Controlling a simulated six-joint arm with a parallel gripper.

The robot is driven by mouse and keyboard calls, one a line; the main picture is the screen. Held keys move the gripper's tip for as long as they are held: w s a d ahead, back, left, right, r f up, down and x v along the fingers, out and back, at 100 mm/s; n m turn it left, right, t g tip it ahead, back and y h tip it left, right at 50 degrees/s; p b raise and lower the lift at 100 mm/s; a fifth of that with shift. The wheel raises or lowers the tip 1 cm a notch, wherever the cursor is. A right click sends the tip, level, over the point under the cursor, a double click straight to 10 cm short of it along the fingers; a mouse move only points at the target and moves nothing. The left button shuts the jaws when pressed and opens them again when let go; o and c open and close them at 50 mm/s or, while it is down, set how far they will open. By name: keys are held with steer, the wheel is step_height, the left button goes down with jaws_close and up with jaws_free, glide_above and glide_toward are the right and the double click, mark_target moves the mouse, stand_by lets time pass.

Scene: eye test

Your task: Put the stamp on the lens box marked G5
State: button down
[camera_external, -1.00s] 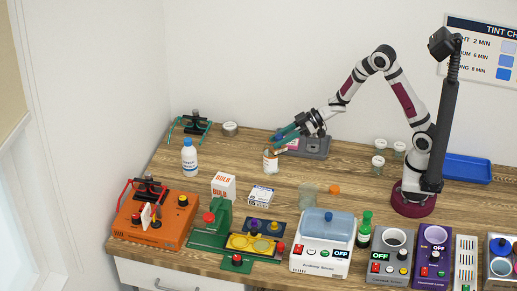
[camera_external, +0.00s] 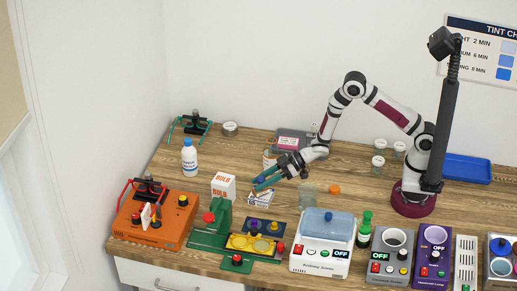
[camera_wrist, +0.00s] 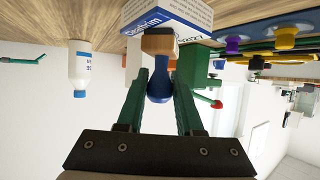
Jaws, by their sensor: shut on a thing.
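My gripper (camera_external: 263,184) is low over the table, its green fingers shut on a stamp with a blue handle (camera_wrist: 158,86) and a wooden base (camera_wrist: 159,43). A small white and blue lens box (camera_external: 259,200) lies right below the fingers, partly hidden by them in the external view. In the wrist view the box (camera_wrist: 178,16) is directly beyond the stamp's base, with printing on its sides. I cannot tell whether the base touches the box, and I cannot read a G5 mark. The stamp is hard to make out in the external view.
A white bulb box (camera_external: 223,186) stands close on the left. A white bottle (camera_external: 189,157) is farther left. A green device with a yellow plate (camera_external: 250,243) is in front. A grey case with a pink pad (camera_external: 290,142) lies behind, and a clear beaker (camera_external: 308,196) is right.

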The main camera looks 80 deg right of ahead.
steer(key=c, duration=0.6)
jaws_free()
steer(key=shift+o, duration=0.2)
steer(key=s+d+r+m+g+h, duration=0.2)
steer(key=s+d+r+m+h, duration=0.15)
steer(key=s+d+r, duration=0.45)
steer(key=s+d+r+m+g+h, duration=0.2)
steer(key=s+d+r+m+h, duration=0.15)
steer(key=s+d, duration=0.45)
steer(key=s+a+r+m+g, duration=0.1)
steer(key=s+a+g, duration=0.1)
steer(key=s, duration=0.6)
steer(key=s+a+r+m+g+y, duration=0.1)
steer(key=s+a, duration=0.3)
steer(key=s, duration=0.4)
steer(key=s+a+r+m+g+y, duration=0.1)
steer(key=s+a+r+m+g, duration=0.1)
steer(key=s, duration=0.6)
steer(key=shift+a+r+m+g, duration=0.3)
steer(key=shift+a+r+g, duration=0.3)
steer(key=shift+g, duration=0.5)
